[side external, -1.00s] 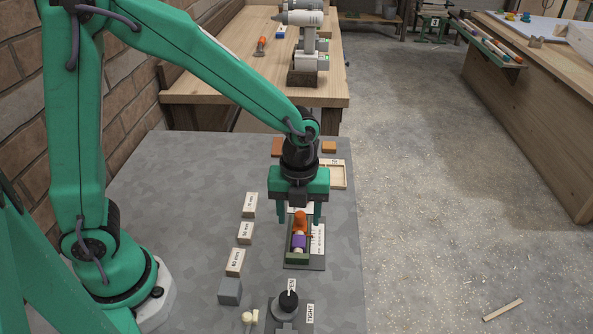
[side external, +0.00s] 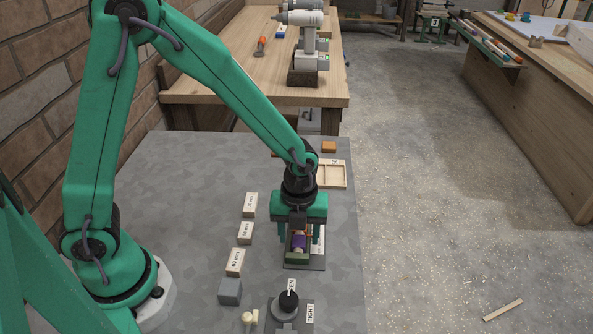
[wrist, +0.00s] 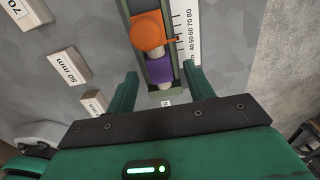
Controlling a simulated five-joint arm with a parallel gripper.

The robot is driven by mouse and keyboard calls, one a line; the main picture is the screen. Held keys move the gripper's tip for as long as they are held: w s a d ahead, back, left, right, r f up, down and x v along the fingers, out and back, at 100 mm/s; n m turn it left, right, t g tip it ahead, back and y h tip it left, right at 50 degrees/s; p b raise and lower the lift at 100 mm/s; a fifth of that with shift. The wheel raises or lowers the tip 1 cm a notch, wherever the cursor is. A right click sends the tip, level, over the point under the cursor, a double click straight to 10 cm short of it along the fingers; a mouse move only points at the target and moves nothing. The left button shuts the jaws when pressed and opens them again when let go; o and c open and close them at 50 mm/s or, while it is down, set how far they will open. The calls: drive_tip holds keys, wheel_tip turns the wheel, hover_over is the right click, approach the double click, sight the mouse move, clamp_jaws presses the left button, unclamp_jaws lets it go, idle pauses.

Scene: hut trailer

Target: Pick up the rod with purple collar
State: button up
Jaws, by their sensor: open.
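The rod with the purple collar (wrist: 159,70) lies in a narrow green holder (wrist: 125,12) beside a printed millimetre scale (wrist: 184,30). An orange piece (wrist: 148,31) sits over the rod on the far side of the collar in the wrist view. In the side view the purple collar (side external: 299,243) shows just under my gripper (side external: 302,255). My gripper (wrist: 160,82) is open, its two green fingers apart on either side of the holder in the wrist view. I cannot tell how far below the fingertips the rod lies. Part of the rod and the orange piece is hidden by my gripper in the side view.
Labelled blocks (side external: 245,233) stand in a row left of the holder. A grey block (side external: 229,291) and a black knob on a base (side external: 288,301) are nearer the front. A shallow wooden tray (side external: 345,174) lies behind. The grey table is clear at left.

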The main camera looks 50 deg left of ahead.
sight(298, 243)
drive_tip(key=shift+f, duration=0.6)
drive_tip(key=c, duration=1.1)
drive_tip(key=shift+r, duration=0.1)
drive_tip(key=shift+c, duration=0.2)
drive_tip(key=shift+r, duration=0.75)
drive_tip(key=r, duration=0.3)
drive_tip(key=shift+s+d, duration=0.25)
drive_tip(key=shift+s, duration=0.05)
drive_tip(key=s+d+r, duration=0.6)
drive_tip(key=s+d, duration=0.1)
drive_tip(key=s, duration=0.1)
drive_tip(key=shift+s+r, duration=0.15)
